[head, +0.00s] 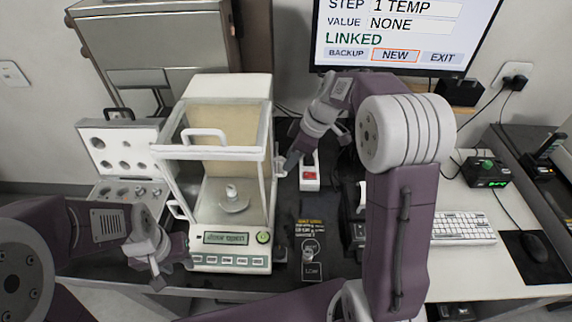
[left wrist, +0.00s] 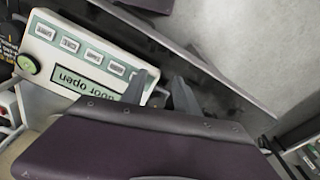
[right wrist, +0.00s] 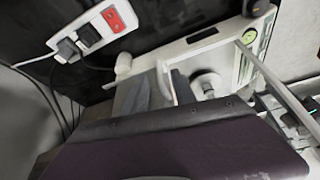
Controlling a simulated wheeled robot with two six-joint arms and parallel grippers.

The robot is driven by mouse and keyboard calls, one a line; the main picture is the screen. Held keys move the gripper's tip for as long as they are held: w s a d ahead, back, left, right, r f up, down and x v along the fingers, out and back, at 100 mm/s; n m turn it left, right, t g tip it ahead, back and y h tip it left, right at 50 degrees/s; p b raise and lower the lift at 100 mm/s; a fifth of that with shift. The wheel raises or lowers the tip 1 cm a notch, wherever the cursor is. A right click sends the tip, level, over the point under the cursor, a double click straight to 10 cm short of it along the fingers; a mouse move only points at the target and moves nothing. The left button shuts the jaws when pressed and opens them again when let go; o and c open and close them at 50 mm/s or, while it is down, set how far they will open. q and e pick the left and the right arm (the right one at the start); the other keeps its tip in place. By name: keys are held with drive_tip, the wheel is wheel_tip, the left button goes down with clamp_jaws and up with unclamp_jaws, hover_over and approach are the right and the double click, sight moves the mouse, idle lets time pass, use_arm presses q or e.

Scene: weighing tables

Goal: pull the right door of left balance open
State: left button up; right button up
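The left balance (head: 228,85) is a white box with clear panes around a weighing pan (head: 234,204); its display (head: 226,239) reads "door open" in the left wrist view (left wrist: 88,88). My right gripper (head: 291,160) is at the balance's right side, by the right door. In the right wrist view, its parted fingers (right wrist: 160,92) are at a white handle-like frame (right wrist: 163,80); contact cannot be told. How far the right door stands open is unclear. My left gripper (head: 165,272) is low by the front left corner, fingers apart and empty beside the front panel.
A red-switched power strip (head: 309,175) lies right of the balance. An open weight case (head: 118,145) stands at the left. A monitor (head: 400,30) is behind, with a keyboard (head: 462,228) on the right table. My right arm hides part of the table.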

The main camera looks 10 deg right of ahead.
drive_tip(key=v, duration=0.4)
drive_tip(key=shift+s+r, duration=0.1)
drive_tip(key=shift+r, duration=0.1)
drive_tip(key=s+a+g+p, duration=0.1)
drive_tip(key=s+a+p, duration=0.15)
drive_tip(key=s, duration=0.45)
drive_tip(key=s+d+f+m+h, duration=0.3)
drive_tip(key=s+f+m, duration=0.7)
drive_tip(key=s+m, duration=0.1)
drive_tip(key=shift+d+m+h, duration=0.3)
drive_tip(key=shift+m+h, duration=0.1)
drive_tip(key=shift+m, duration=0.5)
